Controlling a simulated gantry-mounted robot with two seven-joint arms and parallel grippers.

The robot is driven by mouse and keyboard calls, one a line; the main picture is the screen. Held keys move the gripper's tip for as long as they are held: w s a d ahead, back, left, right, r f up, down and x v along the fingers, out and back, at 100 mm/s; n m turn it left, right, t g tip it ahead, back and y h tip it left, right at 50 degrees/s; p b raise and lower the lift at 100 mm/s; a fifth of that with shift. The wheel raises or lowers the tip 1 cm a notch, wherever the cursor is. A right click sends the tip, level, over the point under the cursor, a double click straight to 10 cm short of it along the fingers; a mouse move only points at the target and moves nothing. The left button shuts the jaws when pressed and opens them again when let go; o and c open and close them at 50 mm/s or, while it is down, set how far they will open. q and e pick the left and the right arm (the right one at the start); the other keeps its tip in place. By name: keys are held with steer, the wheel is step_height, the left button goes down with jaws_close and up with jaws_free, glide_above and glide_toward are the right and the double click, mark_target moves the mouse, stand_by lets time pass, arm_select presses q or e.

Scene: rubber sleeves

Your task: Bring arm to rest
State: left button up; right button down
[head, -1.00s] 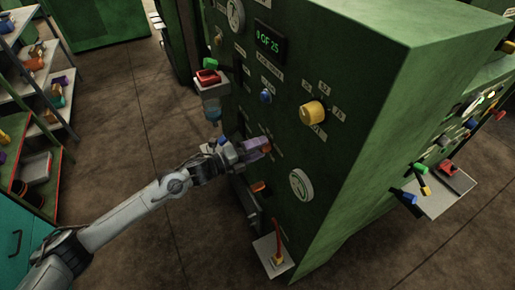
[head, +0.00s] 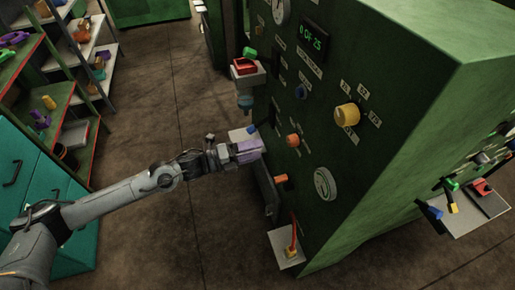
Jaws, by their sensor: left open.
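My left arm comes in from the left, and my left gripper (head: 250,149) is in front of the lower left part of the green machine panel. Its jaws are open, and no held object shows between them. An orange knob (head: 292,141) sticks out of the panel just right of the gripper, with a gap between them. A second orange piece (head: 281,178) sticks out lower on the panel. My right gripper is not in view.
The green machine (head: 400,120) bears a yellow knob (head: 346,115) and a display (head: 315,37). Low ledges (head: 287,255) stick out at its foot. Shelves (head: 60,70) and a teal cabinet (head: 25,180) stand at left. The floor between (head: 150,120) is clear.

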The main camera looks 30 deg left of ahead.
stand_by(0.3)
arm_select(q)
steer(key=s+d+f+n+t+y+p, duration=0.1)
steer(key=s+d+f+n, duration=0.3)
steer(key=s+d, duration=0.2)
steer(key=s+d+f+n+y+p, duration=0.1)
steer(key=s+d+f+n, duration=0.35)
steer(key=s+d, duration=0.2)
steer(key=s+a+f+n+g+y, duration=0.1)
steer(key=s+a+n+g+y, duration=0.35)
steer(key=s+n, duration=0.4)
steer(key=s+a+f+n+g+y, duration=0.1)
steer(key=s+a+n+g+y, duration=0.2)
steer(key=s+n+g+y, duration=0.45)
step_height(320, 180, up, 37)
steer(key=s+n+t+h+p, duration=0.1)
steer(key=n+h+p, duration=0.1)
steer(key=p, duration=3.6)
steer(key=shift+a+r+p, duration=0.15)
steer(key=shift+p, duration=0.25)
